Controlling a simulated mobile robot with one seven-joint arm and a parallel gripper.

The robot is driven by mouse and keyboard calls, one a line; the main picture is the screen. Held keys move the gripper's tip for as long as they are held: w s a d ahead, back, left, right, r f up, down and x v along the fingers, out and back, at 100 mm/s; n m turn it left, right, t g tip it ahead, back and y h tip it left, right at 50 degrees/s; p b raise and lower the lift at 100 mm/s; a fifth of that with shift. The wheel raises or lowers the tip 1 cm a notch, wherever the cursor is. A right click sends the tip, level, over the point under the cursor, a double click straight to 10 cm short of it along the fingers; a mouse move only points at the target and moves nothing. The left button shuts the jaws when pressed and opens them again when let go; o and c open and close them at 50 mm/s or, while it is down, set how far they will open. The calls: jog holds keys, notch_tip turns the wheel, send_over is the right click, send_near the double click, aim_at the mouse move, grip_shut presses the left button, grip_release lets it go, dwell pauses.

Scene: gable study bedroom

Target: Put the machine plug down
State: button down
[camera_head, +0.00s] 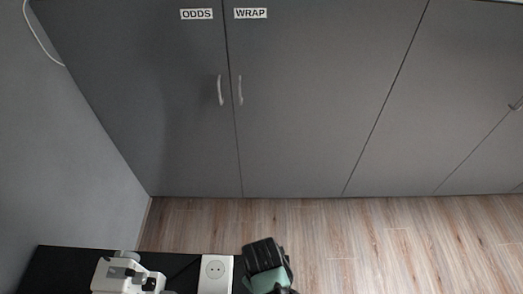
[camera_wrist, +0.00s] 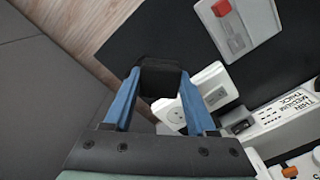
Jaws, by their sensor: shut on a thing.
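My gripper (camera_wrist: 160,97) has blue fingers, shut on a black block-like thing, taken as the machine plug (camera_wrist: 160,78), at the fingertips. In the head view my gripper (camera_head: 265,262) is a dark and green shape at the bottom centre, just right of the white socket; the plug cannot be told apart there. The socket (camera_head: 215,272) lies on the black tabletop (camera_head: 60,262). In the wrist view the socket (camera_wrist: 180,114) is just right of the plug, partly behind a finger. Whether plug and socket touch cannot be told.
A white machine (camera_head: 122,274) stands left of the socket; its panel (camera_wrist: 285,122) reads THIN, MEDIUM, THICK. A white box with a red switch (camera_wrist: 238,28) lies on the black top. Grey cupboards (camera_head: 290,95) line the back. Wooden floor (camera_head: 400,240) is clear at right.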

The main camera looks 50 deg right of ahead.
notch_tip(320, 180, down, 8)
jog(key=shift+f, duration=0.1)
dwell(0.4)
jog(key=shift+f+b, duration=0.6)
jog(key=shift+b, duration=0.05)
jog(key=shift+c, duration=1)
grip_release()
